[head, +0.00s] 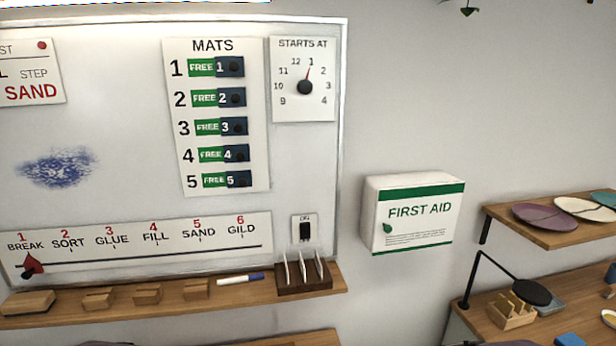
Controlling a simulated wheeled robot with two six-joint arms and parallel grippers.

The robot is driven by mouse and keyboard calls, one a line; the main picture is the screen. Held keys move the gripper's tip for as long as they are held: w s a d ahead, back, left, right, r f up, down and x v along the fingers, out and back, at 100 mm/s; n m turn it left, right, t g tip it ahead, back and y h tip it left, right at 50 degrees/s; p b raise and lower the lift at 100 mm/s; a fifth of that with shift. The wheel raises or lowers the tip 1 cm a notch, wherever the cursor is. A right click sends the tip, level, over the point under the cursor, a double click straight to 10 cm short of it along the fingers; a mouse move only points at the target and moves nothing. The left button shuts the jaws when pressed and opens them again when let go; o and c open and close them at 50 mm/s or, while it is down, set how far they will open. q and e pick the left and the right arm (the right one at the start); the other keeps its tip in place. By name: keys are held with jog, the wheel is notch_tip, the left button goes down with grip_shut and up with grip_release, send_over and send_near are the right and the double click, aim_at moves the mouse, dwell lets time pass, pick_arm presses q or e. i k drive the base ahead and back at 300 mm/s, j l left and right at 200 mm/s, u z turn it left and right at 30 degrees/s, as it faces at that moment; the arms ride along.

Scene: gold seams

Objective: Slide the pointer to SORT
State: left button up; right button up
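A step strip (140,252) runs along the bottom of the whiteboard, with the words BREAK, SORT, GLUE, FILL, SAND and GILD numbered in red above a dark track line. The red pointer (33,264), with a dark knob below it, is at the far left of the track, under BREAK. The SORT mark (69,244) is just to the right of the pointer, above the line. Neither of my grippers is in the head view.
A wooden ledge (190,291) under the board holds several wooden blocks (97,299), a marker (240,279) and a dark rack (303,278). A FIRST AID box (415,212) hangs on the wall to the right. The space before the strip looks clear.

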aim_at(32, 267)
jog(key=j+u, duration=0.3)
jog(key=u, duration=0.15)
jog(key=j+u, duration=0.7)
jog(key=u, duration=0.25)
